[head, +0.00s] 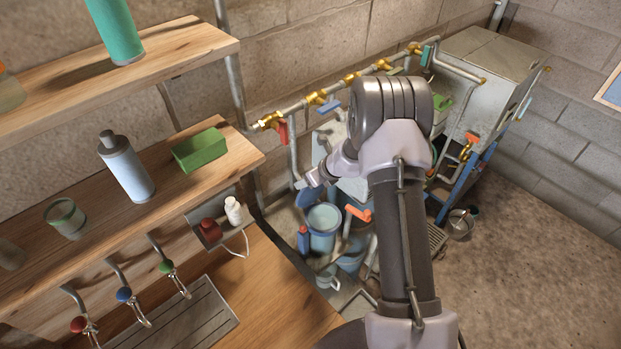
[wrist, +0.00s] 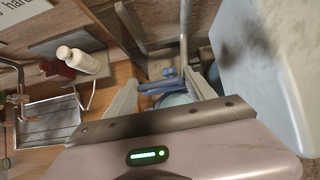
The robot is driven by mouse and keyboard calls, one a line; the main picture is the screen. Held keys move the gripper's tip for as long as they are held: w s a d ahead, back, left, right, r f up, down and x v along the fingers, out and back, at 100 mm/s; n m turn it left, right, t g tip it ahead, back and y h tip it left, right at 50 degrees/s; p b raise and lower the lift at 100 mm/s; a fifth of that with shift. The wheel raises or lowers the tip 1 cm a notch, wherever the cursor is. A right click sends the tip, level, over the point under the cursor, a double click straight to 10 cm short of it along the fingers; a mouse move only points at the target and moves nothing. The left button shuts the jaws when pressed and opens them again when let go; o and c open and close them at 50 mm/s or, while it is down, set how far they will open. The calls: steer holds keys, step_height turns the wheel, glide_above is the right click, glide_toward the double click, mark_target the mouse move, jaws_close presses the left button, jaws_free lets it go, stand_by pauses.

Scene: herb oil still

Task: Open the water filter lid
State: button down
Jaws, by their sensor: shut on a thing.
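The water filter looks like a light blue round vessel (head: 323,219) on the floor side of the counter, below my gripper. Its darker blue lid (head: 307,198) shows tilted up at the upper left of the vessel's rim. My gripper (head: 314,182) reaches down to the lid from above. In the wrist view my gripper (wrist: 163,80) has its two fingers on either side of blue lid parts (wrist: 160,88) and is shut on them. The pale blue vessel (wrist: 176,100) shows just behind; the exact contact is partly hidden by the gripper body.
An orange-handled valve (head: 358,213) and a blue bottle (head: 303,240) stand close to the vessel. A pipe with several brass valves (head: 316,97) runs along the wall above. The wooden counter (head: 275,300) is at left. A large pale box (wrist: 262,75) fills the wrist view's right.

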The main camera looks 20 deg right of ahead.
steer(key=shift+c, duration=1.6)
jaws_free()
steer(key=shift+w, duration=0.1)
steer(key=v, duration=1.7)
steer(key=shift+r+p, duration=0.25)
steer(key=shift+p, duration=0.1)
